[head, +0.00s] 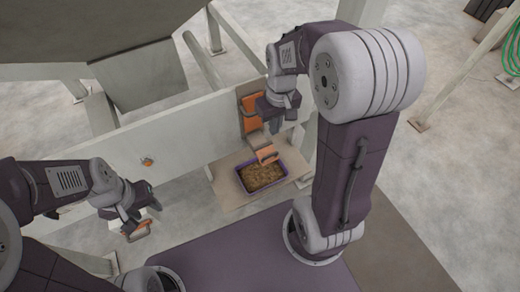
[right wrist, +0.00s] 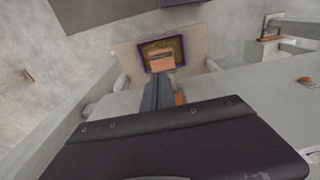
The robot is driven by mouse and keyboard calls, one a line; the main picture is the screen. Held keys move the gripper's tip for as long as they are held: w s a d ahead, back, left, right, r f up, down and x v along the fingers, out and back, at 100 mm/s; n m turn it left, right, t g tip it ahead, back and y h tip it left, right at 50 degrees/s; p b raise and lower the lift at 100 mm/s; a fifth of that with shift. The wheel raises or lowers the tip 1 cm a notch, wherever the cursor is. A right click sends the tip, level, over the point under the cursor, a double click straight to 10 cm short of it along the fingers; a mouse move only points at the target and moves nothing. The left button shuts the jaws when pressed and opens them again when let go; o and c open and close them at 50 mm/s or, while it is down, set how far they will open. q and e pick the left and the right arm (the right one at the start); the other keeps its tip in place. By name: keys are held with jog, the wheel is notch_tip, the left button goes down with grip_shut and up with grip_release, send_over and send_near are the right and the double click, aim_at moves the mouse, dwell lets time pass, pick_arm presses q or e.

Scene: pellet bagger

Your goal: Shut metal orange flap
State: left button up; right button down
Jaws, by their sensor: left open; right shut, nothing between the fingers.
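An orange metal piece (head: 267,154), which looks like the flap, sticks out at the lower end of a grey chute, above a purple tray of pellets (head: 262,176). It also shows in the right wrist view (right wrist: 162,61). A second orange part (head: 251,112) is upright on the panel above it. My right gripper (head: 274,127) is shut and empty, in front of the panel and just above the flap; its dark fingers (right wrist: 158,92) point toward the flap. I cannot tell whether they touch. My left gripper (head: 138,222) is open, lower left, near an orange-handled item (head: 139,231).
The tray stands on a beige shelf (head: 228,188) below the chute. A long pale beam (head: 180,135) with an orange knob (head: 147,162) runs behind both grippers. A grey hopper (head: 90,25) overhangs the upper left. Pale legs stand around; open floor lies to the right.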

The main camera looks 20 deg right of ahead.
aim_at(271, 155)
jog(key=f, duration=1.3)
jog(key=shift+w+f+b, duration=0.3)
jog(key=shift+b, duration=0.05)
jog(key=shift+f, duration=0.15)
